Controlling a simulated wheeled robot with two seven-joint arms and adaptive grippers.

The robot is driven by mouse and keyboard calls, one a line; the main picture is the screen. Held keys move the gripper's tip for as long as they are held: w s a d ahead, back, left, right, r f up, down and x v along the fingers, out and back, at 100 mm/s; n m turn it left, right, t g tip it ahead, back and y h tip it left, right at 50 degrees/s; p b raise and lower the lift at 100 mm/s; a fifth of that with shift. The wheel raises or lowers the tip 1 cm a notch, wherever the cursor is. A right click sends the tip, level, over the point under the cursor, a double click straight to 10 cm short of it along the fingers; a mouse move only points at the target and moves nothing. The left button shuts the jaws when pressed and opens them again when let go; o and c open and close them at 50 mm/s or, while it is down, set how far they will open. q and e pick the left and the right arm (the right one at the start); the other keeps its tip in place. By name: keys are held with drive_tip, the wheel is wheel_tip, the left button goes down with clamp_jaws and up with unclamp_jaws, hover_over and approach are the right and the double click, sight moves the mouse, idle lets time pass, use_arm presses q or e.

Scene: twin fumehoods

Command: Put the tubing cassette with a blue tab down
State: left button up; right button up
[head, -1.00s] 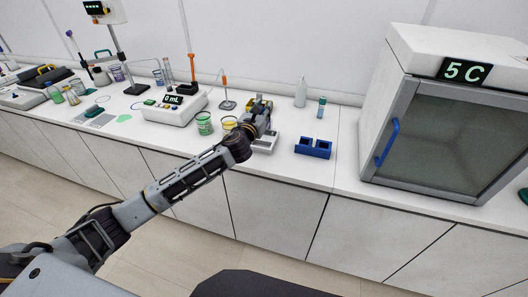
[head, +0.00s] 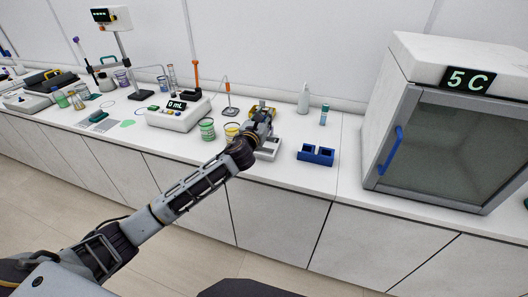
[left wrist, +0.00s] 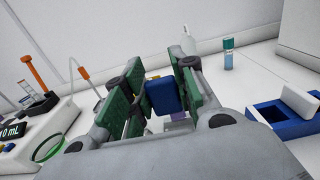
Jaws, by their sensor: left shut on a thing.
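The cassette's body is mostly hidden behind the fingers and wrist. A yellowish part (head: 262,109) shows just behind the gripper in the head view; I cannot tell what it belongs to. I cannot tell whether the cassette touches the device below. My right gripper is not in view.
A blue two-well block (head: 316,158) stands right of the gripper. Green (head: 207,129) and yellow (head: 231,132) beakers stand close on its left. A white bottle (head: 303,99) and a teal-capped vial (head: 324,115) are behind. A 5 C cabinet (head: 440,130) fills the right.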

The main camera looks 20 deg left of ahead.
use_arm(q)
wheel_tip(320, 180, down, 6)
drive_tip(key=shift+r+b, duration=0.1)
drive_tip(key=shift+b, duration=0.4)
drive_tip(key=shift+f, duration=0.2)
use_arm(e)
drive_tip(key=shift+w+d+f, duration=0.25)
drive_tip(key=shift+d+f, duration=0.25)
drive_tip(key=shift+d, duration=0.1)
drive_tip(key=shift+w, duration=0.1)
use_arm(q)
drive_tip(key=shift+f+b, duration=0.4)
drive_tip(key=shift+f, duration=1.5)
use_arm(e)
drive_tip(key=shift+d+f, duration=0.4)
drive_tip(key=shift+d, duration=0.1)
use_arm(q)
drive_tip(key=shift+f, duration=0.1)
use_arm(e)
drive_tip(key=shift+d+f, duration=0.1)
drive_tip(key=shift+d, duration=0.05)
